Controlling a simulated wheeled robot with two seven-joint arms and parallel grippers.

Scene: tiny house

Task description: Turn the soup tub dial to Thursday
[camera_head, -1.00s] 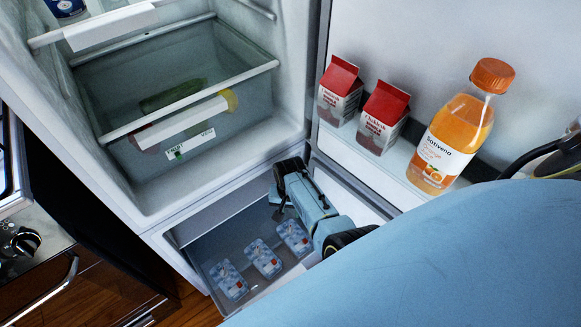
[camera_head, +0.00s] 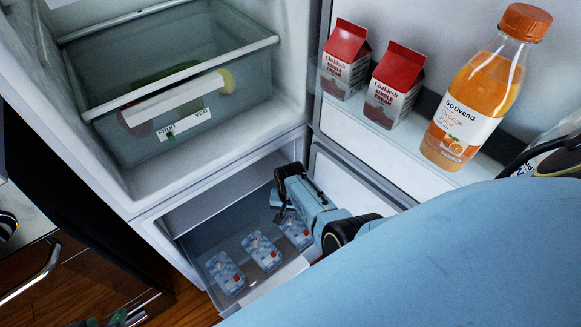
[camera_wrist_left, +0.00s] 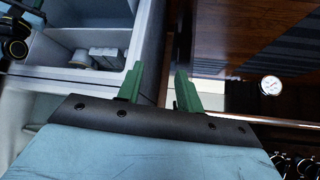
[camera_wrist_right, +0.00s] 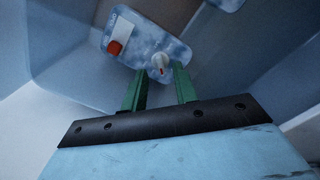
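Three pale blue, lidded tubs lie in the open lower drawer: a left tub (camera_head: 226,272), a middle tub (camera_head: 262,252) and a right tub (camera_head: 297,230). Each shows a red patch; the lettering is too small to read. My right gripper (camera_head: 284,212) reaches down over the right tub. In the right wrist view, a tub lid (camera_wrist_right: 135,45) carries a red square and a round white dial (camera_wrist_right: 161,62) with a small red mark. The right gripper (camera_wrist_right: 158,72) is open, its green fingers either side of the dial. My left gripper (camera_wrist_left: 157,78) is open and empty, outside the drawer.
The lower drawer (camera_head: 190,215) is pulled out below a clear fridge bin (camera_head: 190,85) of produce. The open door (camera_head: 360,140) holds two red-topped cartons (camera_head: 395,85) and an orange juice bottle (camera_head: 465,115) on the right. A wooden cabinet with a handle (camera_head: 35,275) stands at the left.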

